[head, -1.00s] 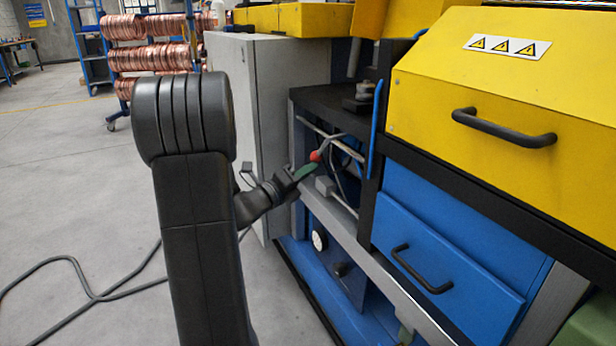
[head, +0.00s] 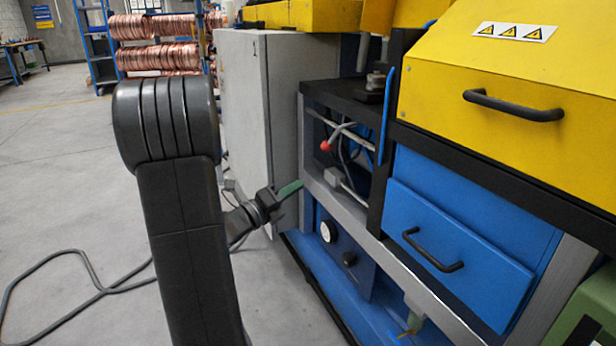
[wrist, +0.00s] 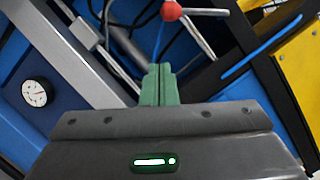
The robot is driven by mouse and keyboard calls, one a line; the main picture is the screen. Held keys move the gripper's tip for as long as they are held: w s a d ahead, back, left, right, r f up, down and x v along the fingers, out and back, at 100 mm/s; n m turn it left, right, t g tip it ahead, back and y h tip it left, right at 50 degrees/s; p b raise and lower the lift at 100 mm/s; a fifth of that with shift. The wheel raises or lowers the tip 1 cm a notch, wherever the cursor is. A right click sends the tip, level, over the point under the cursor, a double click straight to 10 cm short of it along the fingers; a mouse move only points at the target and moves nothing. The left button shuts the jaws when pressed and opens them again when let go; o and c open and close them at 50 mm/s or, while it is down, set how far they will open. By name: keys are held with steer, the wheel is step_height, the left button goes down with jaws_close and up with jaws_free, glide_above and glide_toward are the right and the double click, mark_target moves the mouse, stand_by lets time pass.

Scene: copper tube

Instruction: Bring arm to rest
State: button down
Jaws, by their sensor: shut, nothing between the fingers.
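My gripper (head: 290,189) is in front of the machine's open bay in the head view, at the end of my dark arm. Its green fingers are together with nothing between them; they also show shut in the wrist view (wrist: 159,82). A lever with a red ball knob (head: 325,146) is inside the bay, above and to the right of the fingers and apart from them. The knob also shows in the wrist view (wrist: 171,11), beyond the fingertips.
The machine has a blue drawer (head: 465,235) and a yellow cover (head: 500,75) at right. A grey cabinet (head: 243,100) stands behind my gripper. A cable (head: 95,285) lies on the floor at left. A rack of copper coils (head: 158,58) stands at the back. The left floor is mostly open.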

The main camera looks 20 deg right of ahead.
steer(key=shift+v, duration=1.2)
steer(key=shift+w+d+f, duration=0.1)
